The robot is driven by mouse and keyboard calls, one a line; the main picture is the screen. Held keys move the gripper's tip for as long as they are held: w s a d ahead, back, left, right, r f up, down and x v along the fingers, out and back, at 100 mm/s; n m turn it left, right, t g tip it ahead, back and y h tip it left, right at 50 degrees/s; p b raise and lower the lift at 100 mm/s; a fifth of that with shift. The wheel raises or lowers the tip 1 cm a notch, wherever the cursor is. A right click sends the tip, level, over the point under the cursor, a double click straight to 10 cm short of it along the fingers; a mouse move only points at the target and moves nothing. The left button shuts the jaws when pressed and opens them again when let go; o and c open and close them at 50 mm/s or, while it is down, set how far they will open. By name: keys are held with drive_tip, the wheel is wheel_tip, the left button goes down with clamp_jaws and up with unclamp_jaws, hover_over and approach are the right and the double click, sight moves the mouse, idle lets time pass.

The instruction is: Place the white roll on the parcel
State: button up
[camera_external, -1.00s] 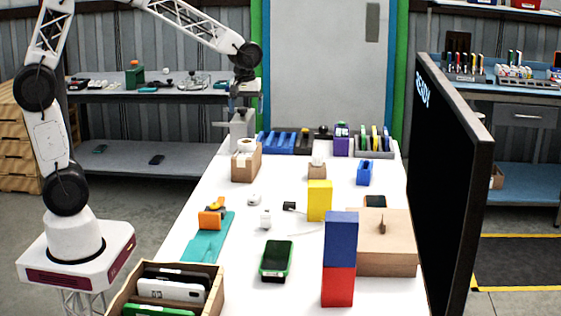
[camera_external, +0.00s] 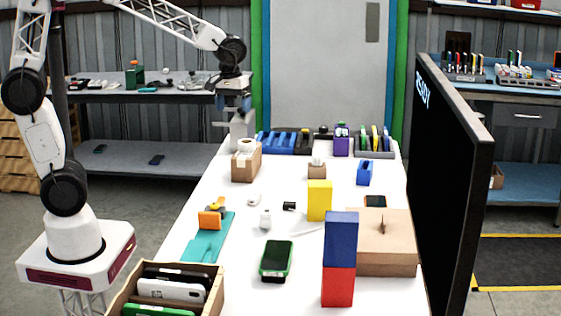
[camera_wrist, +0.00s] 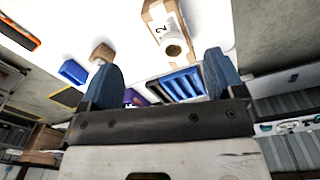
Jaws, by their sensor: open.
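A white roll (camera_external: 246,145) with a brown core sits at the top of a small brown carton (camera_external: 245,165) at the table's far left. In the wrist view the roll (camera_wrist: 173,47) shows its round end beside the carton's numbered label (camera_wrist: 166,22). A large flat cardboard box (camera_external: 388,248), which may be the parcel, lies at the right beside the screen, with a small upright brown piece on top. My gripper (camera_external: 232,104) is open and empty, above and behind the roll. Its blue fingers also show in the wrist view (camera_wrist: 163,78), with the roll beyond the gap between them.
A yellow block (camera_external: 319,200) and a blue-on-red block stack (camera_external: 339,258) stand near the large box. A tall black screen (camera_external: 450,180) edges the table's right.

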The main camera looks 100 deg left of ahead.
drive_tip(key=s+d+r+m+t, duration=0.1)
drive_tip(key=s+d+m+t, duration=0.1)
drive_tip(key=s+d+m, duration=1.2)
drive_tip(key=s+d, duration=0.7)
drive_tip(key=d, duration=0.4)
drive_tip(key=shift+r+m, duration=0.3)
drive_tip(key=shift+r, duration=0.1)
